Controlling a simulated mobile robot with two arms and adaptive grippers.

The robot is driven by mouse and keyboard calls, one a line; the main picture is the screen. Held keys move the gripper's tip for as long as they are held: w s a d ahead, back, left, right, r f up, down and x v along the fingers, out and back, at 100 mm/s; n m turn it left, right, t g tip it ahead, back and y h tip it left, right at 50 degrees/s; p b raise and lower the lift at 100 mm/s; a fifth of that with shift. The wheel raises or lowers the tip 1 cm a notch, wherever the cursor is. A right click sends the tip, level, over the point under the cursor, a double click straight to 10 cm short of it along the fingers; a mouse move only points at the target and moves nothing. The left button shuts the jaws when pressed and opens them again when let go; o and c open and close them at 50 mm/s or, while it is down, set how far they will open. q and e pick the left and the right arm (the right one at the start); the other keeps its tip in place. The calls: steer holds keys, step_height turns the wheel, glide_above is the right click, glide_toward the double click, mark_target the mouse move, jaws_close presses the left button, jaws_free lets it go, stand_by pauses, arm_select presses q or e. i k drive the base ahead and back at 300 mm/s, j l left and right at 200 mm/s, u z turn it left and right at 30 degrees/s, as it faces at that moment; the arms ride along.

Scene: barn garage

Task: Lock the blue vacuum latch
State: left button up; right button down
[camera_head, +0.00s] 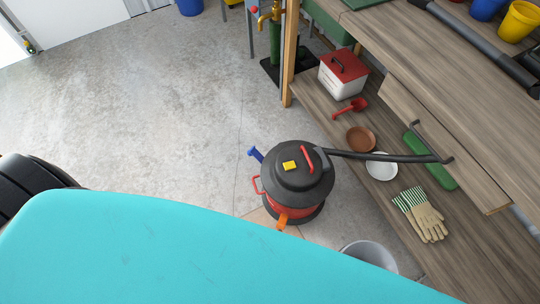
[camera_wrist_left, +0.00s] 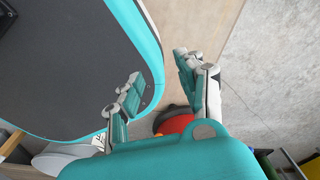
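The vacuum (camera_head: 297,178) stands on the floor at the middle of the head view, with a dark lid and red body. Its blue latch (camera_head: 256,155) sticks out from the upper left side, angled away from the lid. An orange latch (camera_head: 282,221) is on its near side. My left gripper (camera_wrist_left: 158,72) shows only in the left wrist view, its fingers spread apart with nothing between them. Part of the vacuum (camera_wrist_left: 175,124) shows below and beyond the fingers, partly hidden by the gripper's base; the blue latch is not visible there. My right gripper is in neither view.
A wooden workbench (camera_head: 470,75) with a lower shelf (camera_head: 470,225) runs along the right. A black hose (camera_head: 385,157) leads from the vacuum toward it. A grey bucket (camera_head: 370,254) stands near the vacuum. Concrete floor (camera_head: 150,110) left of the vacuum is clear.

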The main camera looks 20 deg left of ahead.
mark_target(253, 151)
steer(key=j+z, duration=0.3)
steer(key=z, duration=0.15)
steer(key=k+j+z, duration=0.1)
steer(key=j+z, duration=0.15)
steer(key=z, duration=0.25)
steer(key=k+j+z, duration=0.15)
steer(key=z, duration=0.3)
steer(key=k+j+z, duration=0.15)
steer(key=z, duration=0.3)
steer(key=k+j+z, duration=0.2)
steer(key=z, duration=0.25)
steer(key=k+j+z, duration=0.15)
steer(key=z, duration=0.25)
steer(key=k+j+z, duration=0.15)
steer(key=z, duration=0.25)
steer(key=k+j+z, duration=0.15)
steer(key=z, duration=0.2)
steer(key=k+z, duration=0.2)
steer(key=z, duration=0.2)
steer(key=k+j+z, duration=0.1)
steer(key=k+z, duration=0.35)
steer(key=k, duration=0.55)
